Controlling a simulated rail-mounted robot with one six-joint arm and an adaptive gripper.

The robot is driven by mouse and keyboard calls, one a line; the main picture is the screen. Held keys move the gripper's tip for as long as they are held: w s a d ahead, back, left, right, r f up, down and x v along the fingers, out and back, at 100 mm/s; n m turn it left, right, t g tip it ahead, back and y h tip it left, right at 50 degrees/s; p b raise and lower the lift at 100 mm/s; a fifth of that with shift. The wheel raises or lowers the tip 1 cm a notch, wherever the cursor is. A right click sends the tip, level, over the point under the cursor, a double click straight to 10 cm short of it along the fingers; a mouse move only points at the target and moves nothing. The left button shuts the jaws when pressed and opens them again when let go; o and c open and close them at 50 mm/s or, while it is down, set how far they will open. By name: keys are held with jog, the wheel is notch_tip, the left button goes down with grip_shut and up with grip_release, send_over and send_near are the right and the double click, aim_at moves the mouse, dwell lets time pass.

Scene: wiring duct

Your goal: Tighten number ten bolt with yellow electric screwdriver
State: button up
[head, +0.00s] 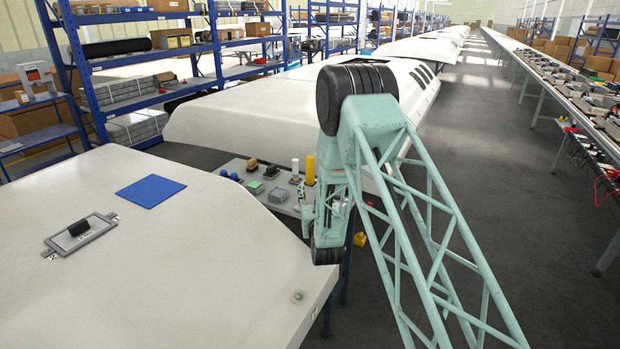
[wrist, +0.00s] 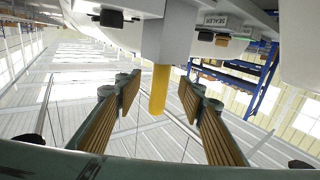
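The yellow electric screwdriver (head: 310,169) stands upright on a small grey table, beside my gripper. In the wrist view its yellow shaft (wrist: 159,88) projects from a pale grey block and lines up with the gap between my fingers. My gripper (wrist: 160,98) is open, with a brown ridged pad on each finger and space on both sides of the shaft. In the head view my arm partly hides the table and the fingertips. A small round bolt-like fitting (head: 299,296) sits near the right corner of the white panel (head: 200,280). I cannot read any number on it.
The grey table (head: 282,204) also holds a white cylinder (head: 295,166) and several small blocks. A blue mat (head: 151,190) and a grey plate (head: 80,235) lie on the panel. Blue shelves stand behind.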

aim_at(310, 179)
jog(key=shift+x, duration=1.6)
jog(key=shift+w, duration=0.15)
jog(key=shift+b+x, duration=0.6)
jog(key=shift+x, duration=1.8)
jog(key=shift+a, duration=0.1)
jog(key=c, duration=1.1)
jog(key=shift+r, duration=0.1)
notch_tip(310, 179, up, 18)
jog(key=p, duration=0.2)
jog(key=shift+p, duration=0.35)
